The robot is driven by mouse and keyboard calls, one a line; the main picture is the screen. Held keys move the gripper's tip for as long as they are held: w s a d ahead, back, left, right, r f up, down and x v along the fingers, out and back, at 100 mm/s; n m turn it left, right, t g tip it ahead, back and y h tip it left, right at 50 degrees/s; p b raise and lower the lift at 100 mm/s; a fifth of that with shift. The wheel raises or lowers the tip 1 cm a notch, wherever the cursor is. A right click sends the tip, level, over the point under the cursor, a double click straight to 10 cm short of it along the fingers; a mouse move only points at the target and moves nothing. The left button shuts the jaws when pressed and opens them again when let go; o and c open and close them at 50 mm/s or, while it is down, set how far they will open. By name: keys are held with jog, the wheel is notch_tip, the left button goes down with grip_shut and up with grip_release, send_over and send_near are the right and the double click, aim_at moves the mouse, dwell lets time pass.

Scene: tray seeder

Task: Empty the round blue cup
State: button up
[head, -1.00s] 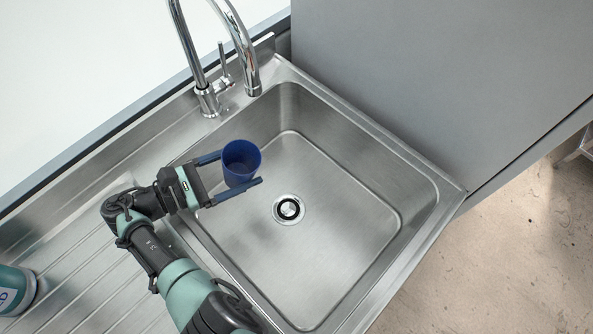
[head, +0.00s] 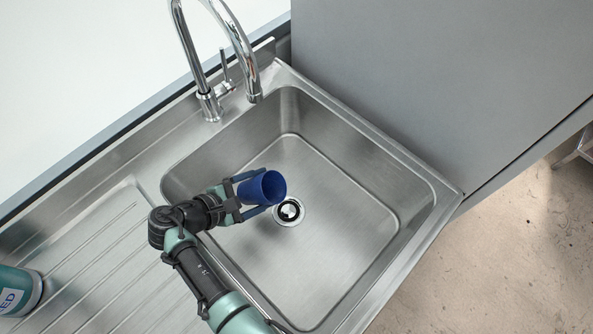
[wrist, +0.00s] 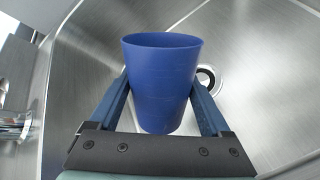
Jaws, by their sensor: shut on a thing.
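The round blue cup (head: 259,189) is in my gripper (head: 256,193), over the left part of the sink basin in the head view. The cup is tilted, with its mouth facing right toward the drain. In the wrist view the cup (wrist: 162,85) sits between the two fingers of my gripper (wrist: 160,100), which touch its sides. The inside of the cup looks dark blue in the head view, and I cannot tell whether anything is in it.
The steel sink basin (head: 345,215) is bare around its drain (head: 289,211). A chrome tap (head: 212,100) stands at the back left rim. A ribbed drainboard (head: 85,255) lies to the left, with a teal and white container (head: 18,290) at its edge. A grey panel (head: 440,80) rises behind.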

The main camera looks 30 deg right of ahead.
aim_at(271, 200)
jog(key=shift+f+y, duration=0.3)
jog(key=shift+f, duration=0.2)
jog(key=shift+f+m+t+y+b, duration=0.3)
jog(key=shift+f+b, duration=0.1)
jog(key=shift+f, duration=0.1)
jog(key=shift+s+d+f+m+t+y, duration=0.2)
jog(key=shift+d+f+m+t+y, duration=0.15)
jog(key=shift+y, duration=0.25)
dwell(0.3)
jog(key=shift+s+d+f+m+t+y+b, duration=0.1)
jog(key=shift+f+m+t+y+b, duration=0.25)
jog(key=shift+f+y+b, duration=0.45)
dwell(0.5)
jog(key=shift+s+d+r+m+t+y+p, duration=0.35)
jog(key=shift+s+d+m+t+p, duration=0.15)
jog(key=shift+p, duration=0.35)
dwell(0.5)
jog(key=shift+w+r+y+p, duration=0.1)
jog(key=shift+r+y+p, duration=0.15)
jog(key=shift+p, duration=0.1)
jog(key=shift+d+r+m+t+y+p, duration=0.25)
jog(key=shift+t+y+p, duration=0.25)
jog(key=shift+p, duration=0.35)
dwell(0.3)
